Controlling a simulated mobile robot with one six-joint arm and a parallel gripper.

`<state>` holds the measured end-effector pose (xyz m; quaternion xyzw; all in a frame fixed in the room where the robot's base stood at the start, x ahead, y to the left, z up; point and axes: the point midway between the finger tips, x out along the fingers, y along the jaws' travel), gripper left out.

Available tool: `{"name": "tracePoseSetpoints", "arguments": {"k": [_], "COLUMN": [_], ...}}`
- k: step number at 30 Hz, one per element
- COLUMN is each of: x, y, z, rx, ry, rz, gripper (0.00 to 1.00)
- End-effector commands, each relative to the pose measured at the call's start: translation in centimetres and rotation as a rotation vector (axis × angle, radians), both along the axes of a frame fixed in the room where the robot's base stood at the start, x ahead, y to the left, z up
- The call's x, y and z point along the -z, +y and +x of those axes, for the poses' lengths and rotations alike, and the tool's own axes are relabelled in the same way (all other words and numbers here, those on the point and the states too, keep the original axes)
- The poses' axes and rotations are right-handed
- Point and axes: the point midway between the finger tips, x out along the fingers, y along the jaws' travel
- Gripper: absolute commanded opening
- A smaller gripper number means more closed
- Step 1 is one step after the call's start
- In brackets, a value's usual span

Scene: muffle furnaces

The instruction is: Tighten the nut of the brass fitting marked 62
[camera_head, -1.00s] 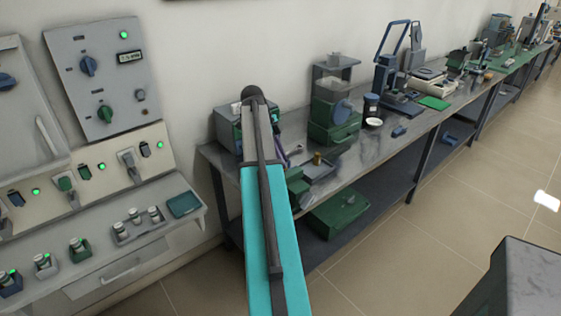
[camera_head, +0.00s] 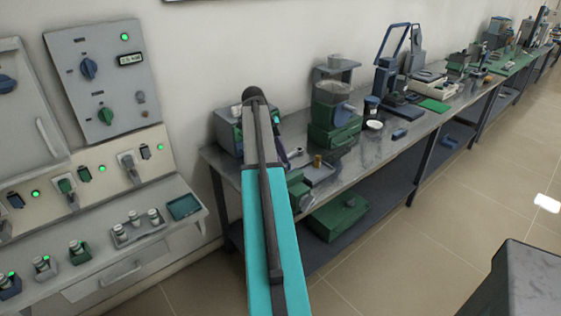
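A small brass-coloured upright piece (camera_head: 318,161) stands on the grey bench by a shallow grey tray (camera_head: 320,172). It may be the brass fitting, but it is too small to show a nut or a number 62. My teal and dark arm reaches across the middle of the view to the near end of the bench. A dark part just right of the arm, seemingly my gripper (camera_head: 282,151), is left of the brass piece and apart from it in the picture. The arm partly hides it, and its fingers cannot be made out.
A grey-green box (camera_head: 228,132) stands behind my arm. Green blocks (camera_head: 298,188) lie beside the arm. A green-based device (camera_head: 334,132) and a blue-framed instrument (camera_head: 390,80) stand farther along the bench. Furnace panels (camera_head: 100,80) are at left.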

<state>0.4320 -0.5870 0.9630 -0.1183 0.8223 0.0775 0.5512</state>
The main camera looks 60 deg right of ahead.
Motion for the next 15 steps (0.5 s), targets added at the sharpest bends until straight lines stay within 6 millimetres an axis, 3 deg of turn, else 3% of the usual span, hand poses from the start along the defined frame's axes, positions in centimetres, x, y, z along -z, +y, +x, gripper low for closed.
{"name": "tracePoseSetpoints", "arguments": {"k": [8,15], "x": [-0.3,-2.0], "y": [0.0,0.2], "z": [0.1,0.8], "rx": [0.001,0.001], "ry": [0.002,0.001], "rz": [0.001,-0.001], "gripper": [0.38,0.38]}}
